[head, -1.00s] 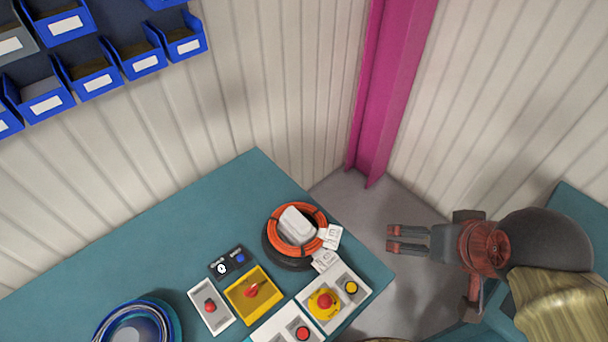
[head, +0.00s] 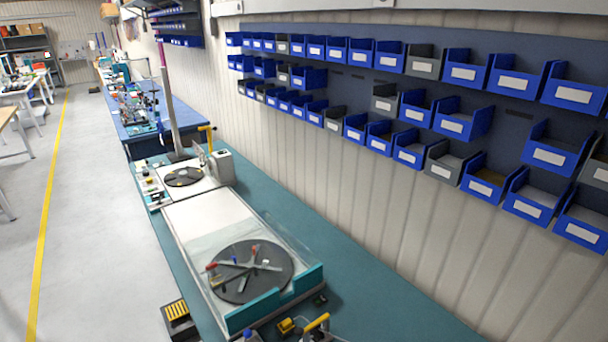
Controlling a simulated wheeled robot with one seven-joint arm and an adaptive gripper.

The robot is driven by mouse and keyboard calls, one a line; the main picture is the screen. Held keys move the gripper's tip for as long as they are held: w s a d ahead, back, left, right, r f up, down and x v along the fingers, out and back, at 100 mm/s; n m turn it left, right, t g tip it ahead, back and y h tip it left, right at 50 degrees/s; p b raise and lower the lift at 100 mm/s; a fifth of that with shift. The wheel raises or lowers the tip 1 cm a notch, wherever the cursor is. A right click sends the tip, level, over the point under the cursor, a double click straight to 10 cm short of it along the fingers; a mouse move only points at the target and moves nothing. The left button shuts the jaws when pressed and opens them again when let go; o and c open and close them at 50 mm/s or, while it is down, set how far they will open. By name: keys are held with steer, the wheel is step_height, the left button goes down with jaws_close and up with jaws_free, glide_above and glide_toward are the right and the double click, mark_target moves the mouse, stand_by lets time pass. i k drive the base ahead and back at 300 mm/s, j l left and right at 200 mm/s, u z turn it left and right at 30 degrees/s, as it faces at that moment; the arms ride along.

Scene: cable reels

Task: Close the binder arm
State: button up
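I cannot pick out the binder arm for certain. Two parts with yellow handles show in the head view. One yellow handle (head: 316,322) is at the bottom edge, beside the near machine, and is partly cut off by the frame. Another yellow handle (head: 207,128) stands up by the grey box of the farther machine. Whether either is open or closed is too small to tell. My gripper is not in this view.
A turntable with a dark disc (head: 251,272) sits on the teal bench (head: 385,325). A smaller dark disc (head: 183,177) lies farther back. Blue bins (head: 531,196) line the wall at right. The floor (head: 85,240) at left is open, with a yellow line (head: 44,215).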

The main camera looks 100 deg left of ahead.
mark_target(208, 128)
steer(key=u, duration=4)
steer(key=i+j+u, duration=0.3)
steer(key=i+j, duration=0.25)
steer(key=i+j+u, duration=0.3)
steer(key=i+j, duration=0.3)
steer(key=i+u, duration=0.15)
steer(key=i, duration=0.55)
steer(key=i+u, duration=0.2)
steer(key=i, duration=0.5)
steer(key=i+l+u, duration=0.15)
steer(key=i, duration=0.55)
steer(key=i+z, duration=0.25)
steer(key=i, duration=0.3)
steer(key=i+j+z, duration=0.1)
steer(key=i+z, duration=0.15)
steer(key=i, duration=0.25)
steer(key=i+j+z, duration=0.3)
steer(key=i, duration=0.25)
steer(key=i+j+z, duration=0.25)
steer(key=i, duration=0.25)
